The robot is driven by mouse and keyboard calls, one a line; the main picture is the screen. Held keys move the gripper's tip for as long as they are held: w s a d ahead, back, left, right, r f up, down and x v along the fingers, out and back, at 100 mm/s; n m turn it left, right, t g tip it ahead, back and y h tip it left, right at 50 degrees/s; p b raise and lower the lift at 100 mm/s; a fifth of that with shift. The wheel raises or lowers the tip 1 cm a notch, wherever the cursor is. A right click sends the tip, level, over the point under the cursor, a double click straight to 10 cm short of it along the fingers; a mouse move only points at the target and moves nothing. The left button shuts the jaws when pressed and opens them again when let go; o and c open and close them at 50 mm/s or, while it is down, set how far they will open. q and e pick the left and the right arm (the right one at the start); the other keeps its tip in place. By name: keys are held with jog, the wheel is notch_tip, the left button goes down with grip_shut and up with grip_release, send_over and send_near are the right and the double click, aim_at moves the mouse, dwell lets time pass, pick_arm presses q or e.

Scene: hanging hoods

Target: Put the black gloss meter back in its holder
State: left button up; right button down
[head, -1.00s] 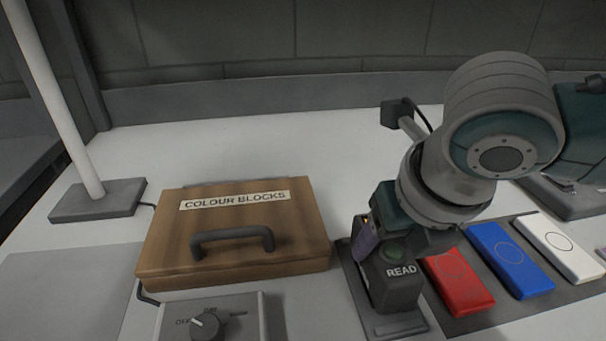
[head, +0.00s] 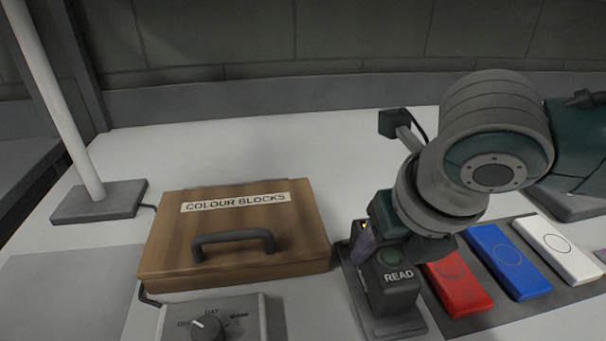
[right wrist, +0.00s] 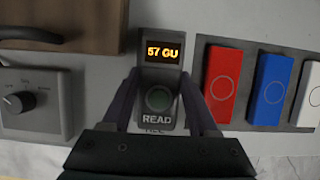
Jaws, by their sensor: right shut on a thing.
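The black gloss meter (head: 392,290) has a green button and the word READ on its face. It stands over the grey holder (head: 403,329), whose front and left edges show around its base. I cannot tell whether it is fully seated. My right gripper (head: 375,243) is shut on the meter from above. In the right wrist view, the meter (right wrist: 158,120) sits between the two fingers (right wrist: 160,103) of that gripper, and its lit display reads 57 GU. My left gripper is not in view.
Red (head: 459,285), blue (head: 511,261) and white (head: 558,249) blocks lie on a grey mat just right of the meter. A wooden COLOUR BLOCKS case (head: 235,235) stands to the left, with a grey dial box (head: 247,315) in front. The white counter behind is mostly clear.

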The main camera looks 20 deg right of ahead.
jog(key=shift+f, duration=0.35)
jog(key=shift+c, duration=0.4)
grip_release()
